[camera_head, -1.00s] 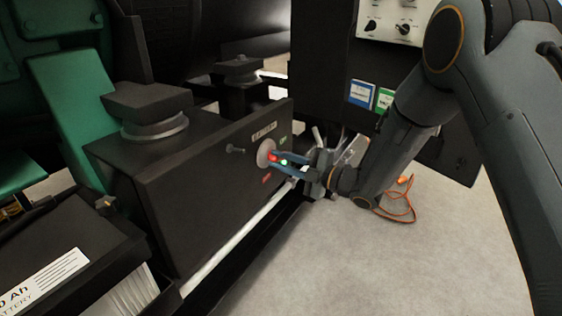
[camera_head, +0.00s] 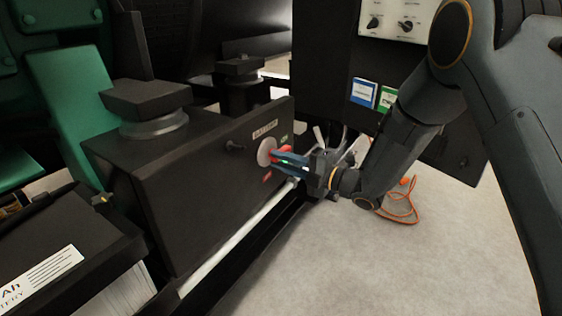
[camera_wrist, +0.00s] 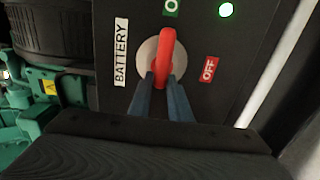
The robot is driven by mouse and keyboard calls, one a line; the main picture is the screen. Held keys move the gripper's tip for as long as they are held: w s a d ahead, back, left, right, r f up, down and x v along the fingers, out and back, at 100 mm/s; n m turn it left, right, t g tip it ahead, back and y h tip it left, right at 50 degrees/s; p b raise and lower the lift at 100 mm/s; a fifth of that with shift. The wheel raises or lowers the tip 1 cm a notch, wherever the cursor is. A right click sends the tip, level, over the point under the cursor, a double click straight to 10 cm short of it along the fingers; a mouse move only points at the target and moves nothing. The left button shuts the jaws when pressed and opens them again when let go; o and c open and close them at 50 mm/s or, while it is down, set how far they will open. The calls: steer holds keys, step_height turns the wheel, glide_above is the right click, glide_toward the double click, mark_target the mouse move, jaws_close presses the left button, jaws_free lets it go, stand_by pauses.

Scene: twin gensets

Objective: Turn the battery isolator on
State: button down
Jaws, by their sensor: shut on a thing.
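The battery isolator is a red handle (camera_wrist: 165,55) on a pale round plate (camera_head: 266,151), mounted on the black panel (camera_head: 215,175). In the wrist view the handle lies between a green label (camera_wrist: 171,7), partly cut off, and a red OFF label (camera_wrist: 208,69); a BATTERY label (camera_wrist: 121,52) is on the left. My gripper (camera_wrist: 166,88) is shut on the lower end of the red handle, its two blue fingers on either side. In the head view my gripper (camera_head: 284,160) meets the panel's face, and the fingers hide part of the handle.
A green light (camera_wrist: 226,10) glows near the labels. A battery (camera_head: 60,270) stands at lower left. A cabinet with dials (camera_head: 405,25) is behind my arm. An orange cable (camera_head: 400,205) lies on the floor, which is otherwise clear at right.

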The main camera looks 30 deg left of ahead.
steer(key=shift+d+f, duration=0.1)
steer(key=c, duration=1.6)
jaws_free()
steer(key=shift+c, duration=0.2)
steer(key=d, duration=0.7)
steer(key=shift+s+d+p, duration=0.3)
steer(key=shift+d+p, duration=0.05)
steer(key=shift+p, duration=0.1)
